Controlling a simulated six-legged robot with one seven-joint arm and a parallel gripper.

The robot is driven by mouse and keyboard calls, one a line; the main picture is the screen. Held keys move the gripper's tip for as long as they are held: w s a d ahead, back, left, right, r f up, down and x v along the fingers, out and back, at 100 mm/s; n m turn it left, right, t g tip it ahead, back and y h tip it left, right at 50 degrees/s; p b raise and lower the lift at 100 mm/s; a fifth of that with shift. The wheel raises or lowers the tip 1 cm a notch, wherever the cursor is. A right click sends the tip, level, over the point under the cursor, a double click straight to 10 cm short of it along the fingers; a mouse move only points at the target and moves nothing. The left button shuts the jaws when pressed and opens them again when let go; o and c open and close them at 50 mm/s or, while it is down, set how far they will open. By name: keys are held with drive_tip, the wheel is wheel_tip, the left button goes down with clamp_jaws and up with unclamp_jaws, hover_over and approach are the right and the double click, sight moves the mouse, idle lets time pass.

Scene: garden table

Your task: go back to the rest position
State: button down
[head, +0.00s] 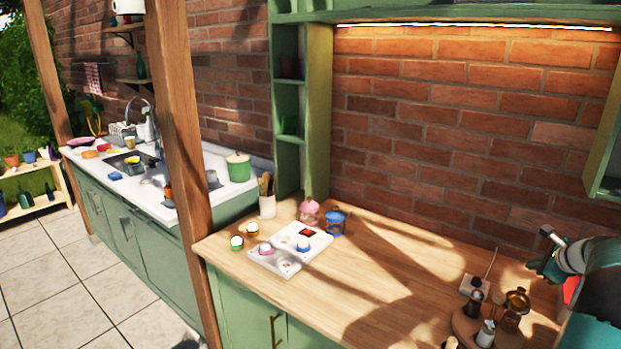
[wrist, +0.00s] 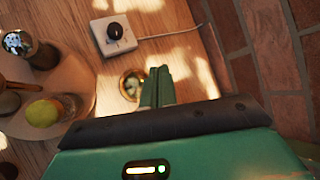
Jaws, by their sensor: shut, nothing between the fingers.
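My gripper (head: 537,265) is at the right of the head view, raised over the right end of the wooden counter (head: 400,285). In the wrist view my gripper (wrist: 158,86) shows two green fingers pressed together with nothing between them. Below the fingertips is a small round brass-coloured thing (wrist: 131,84), partly hidden by the fingers. No object is in my grip.
A white box with a black knob (wrist: 114,34) and a cable lies near the brick wall (wrist: 265,40). A round wooden tray (head: 462,326) with small vessels stands at the counter's front right. White trays (head: 300,240) and jars stand at the left. The middle counter is clear.

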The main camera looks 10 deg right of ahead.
drive_tip(key=a+r+n+g+y, duration=0.1)
drive_tip(key=a+r+n, duration=0.3)
drive_tip(key=a, duration=0.8)
drive_tip(key=w+a+r+n+g, duration=0.1)
drive_tip(key=a+r+n, duration=0.35)
drive_tip(key=a, duration=0.65)
drive_tip(key=a+r+n+y, duration=0.1)
drive_tip(key=a+r+n, duration=0.35)
drive_tip(key=a, duration=0.75)
drive_tip(key=s+a+f+n, duration=0.2)
drive_tip(key=s+a+n, duration=0.5)
drive_tip(key=s+a, duration=0.4)
drive_tip(key=s+a+f+n+g, duration=0.1)
drive_tip(key=s+a+n, duration=0.7)
drive_tip(key=s+a, duration=0.3)
drive_tip(key=shift+a+f+g+h, duration=0.3)
drive_tip(key=shift+a+f+h, duration=0.05)
drive_tip(key=shift+h, duration=0.05)
